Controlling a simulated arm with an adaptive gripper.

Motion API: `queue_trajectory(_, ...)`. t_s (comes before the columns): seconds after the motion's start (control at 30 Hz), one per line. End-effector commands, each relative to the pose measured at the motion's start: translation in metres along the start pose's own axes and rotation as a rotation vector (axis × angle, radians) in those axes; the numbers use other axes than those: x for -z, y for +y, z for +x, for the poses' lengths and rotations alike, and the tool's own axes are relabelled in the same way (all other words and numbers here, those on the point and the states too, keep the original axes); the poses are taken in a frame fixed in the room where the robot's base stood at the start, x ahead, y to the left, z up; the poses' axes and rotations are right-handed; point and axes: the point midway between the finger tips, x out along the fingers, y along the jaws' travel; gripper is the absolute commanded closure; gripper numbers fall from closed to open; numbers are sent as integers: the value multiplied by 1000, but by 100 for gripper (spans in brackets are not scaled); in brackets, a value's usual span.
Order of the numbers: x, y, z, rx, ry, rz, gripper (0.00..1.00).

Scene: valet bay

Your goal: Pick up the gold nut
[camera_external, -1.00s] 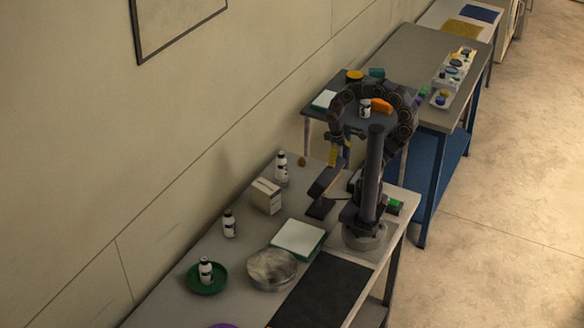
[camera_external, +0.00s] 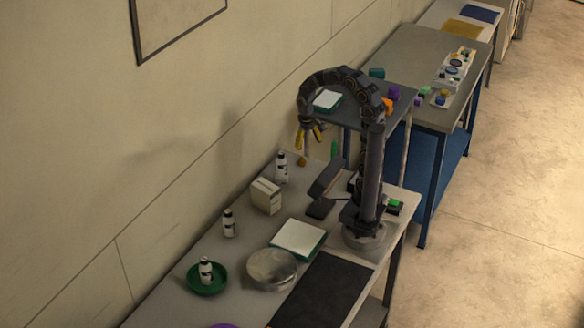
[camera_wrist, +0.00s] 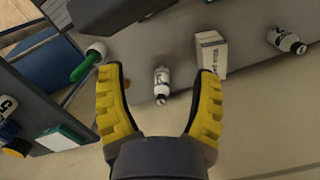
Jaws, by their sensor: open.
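The gold nut (camera_external: 303,161) is a small gold-brown spot near the wall-side far end of the bench in the external view, too small there to see its shape.
A white bottle (camera_external: 281,168) and a white box (camera_external: 266,196) stand near the nut. The bottle shows between my fingers in the wrist view (camera_wrist: 161,83). A side table (camera_external: 348,110) holding several items lies beyond the bench. The wall is close on the left.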

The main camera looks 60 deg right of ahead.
Motion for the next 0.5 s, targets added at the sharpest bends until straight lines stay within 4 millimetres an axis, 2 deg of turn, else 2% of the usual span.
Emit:
queue_trajectory(0.03,25,1,8,3,0,80,36)
queue_trajectory(0.2,100,11,38,20,19,340,36)
queue_trajectory(0.33,155,26,70,36,35,537,36)
queue_trajectory(0.5,213,56,123,56,44,787,36)
